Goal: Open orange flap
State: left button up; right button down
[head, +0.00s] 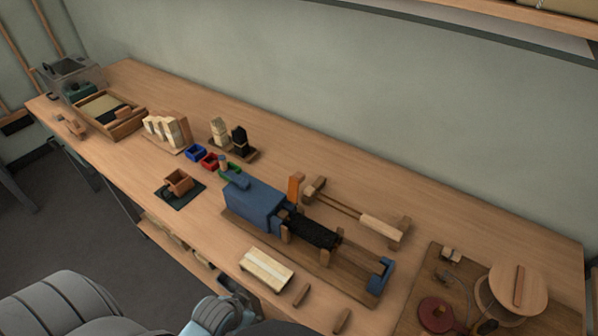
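A small orange flap (295,187) stands upright near the middle of the bench, at the back right of a blue block-shaped machine (252,205). From this one view I cannot tell how it is hinged or whether it is open or closed. A black bristle-like bundle (313,231) lies between wooden posts to the right of the blue machine. Neither of my grippers can be made out.
A wooden roller frame (380,227) lies close to the right of the flap. Blue (195,152) and red (209,161) bins, bristle bundles (219,130) and a brown box (179,181) stand to the left. A wooden spool (518,288) sits at right. Bare bench lies behind the flap.

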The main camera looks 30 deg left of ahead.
aim_at(295, 178)
pick_arm(q)
jog(key=w+r+t, duration=0.1)
jog(key=w+r, duration=0.2)
jog(key=r, duration=0.1)
jog(key=w+r+t, duration=0.1)
jog(key=w+r, duration=0.3)
jog(key=w+r+t+h+p, duration=0.1)
jog(key=w+r+t, duration=0.1)
jog(key=w+r, duration=0.1)
jog(key=shift+w+a+r+m, duration=0.25)
jog(key=shift+w+r+m, duration=0.15)
jog(key=shift+w, duration=0.2)
jog(key=w+a+r+t+h, duration=0.1)
jog(key=w+a+r+t, duration=0.35)
jog(key=w+r, duration=0.65)
jog(key=shift+t, duration=0.25)
jog(key=b+x, duration=0.1)
jog(key=x, duration=0.3)
jog(key=b+x, duration=0.1)
jog(key=x, duration=0.4)
jog(key=f+b+x, duration=0.1)
jog(key=x, duration=0.4)
jog(key=shift+s+d+b, duration=0.1)
jog(key=shift+d+b, duration=0.2)
jog(key=shift+d, duration=0.05)
jog(key=shift+w+d, duration=0.1)
jog(key=shift+w, duration=0.35)
pick_arm(e)
jog(key=shift+w+f, duration=0.65)
jog(key=shift+f, duration=0.15)
